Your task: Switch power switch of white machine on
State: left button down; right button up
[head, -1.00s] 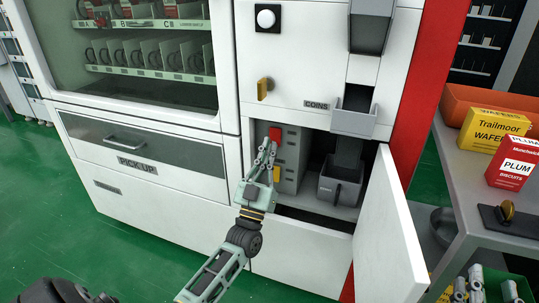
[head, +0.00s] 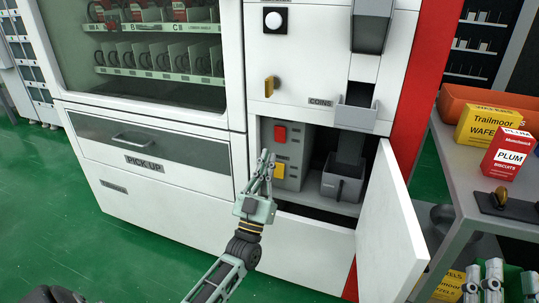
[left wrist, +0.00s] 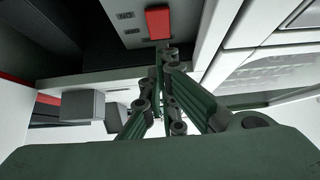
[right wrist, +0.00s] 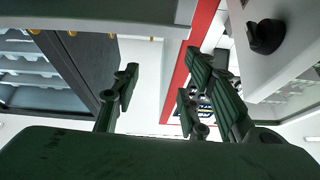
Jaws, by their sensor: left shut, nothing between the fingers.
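The white machine (head: 315,65) stands ahead with its lower compartment door (head: 390,225) swung open to the right. Inside, a grey box carries a red switch (head: 280,134) with a yellow part (head: 279,170) below it. My left gripper (head: 265,157) is shut and empty, in front of the box at its left edge. Its tips are lower and left of the red switch, apart from it in the picture. In the left wrist view the red switch (left wrist: 158,22) shows just beyond the shut fingers (left wrist: 163,55).
A grey coin bin (head: 342,185) sits right of the switch box. A yellow knob (head: 269,86) sticks out above the compartment. At right, a grey table (head: 455,190) holds a yellow wafers box (head: 487,127) and a red plum biscuits box (head: 508,154). Green floor lies at left.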

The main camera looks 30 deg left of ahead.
pick_arm(q)
jog(key=w+f+v, duration=0.1)
jog(key=v, duration=0.7)
jog(key=shift+f, duration=0.25)
pick_arm(e)
jog(key=shift+w+d+f+g+h, duration=0.1)
jog(key=shift+w+f+g+h, duration=0.3)
jog(key=shift+w+f, duration=0.5)
pick_arm(q)
jog(key=shift+w+a, duration=0.1)
jog(key=shift+w, duration=0.05)
pick_arm(e)
jog(key=shift+s+f+y, duration=0.2)
jog(key=shift+y, duration=0.1)
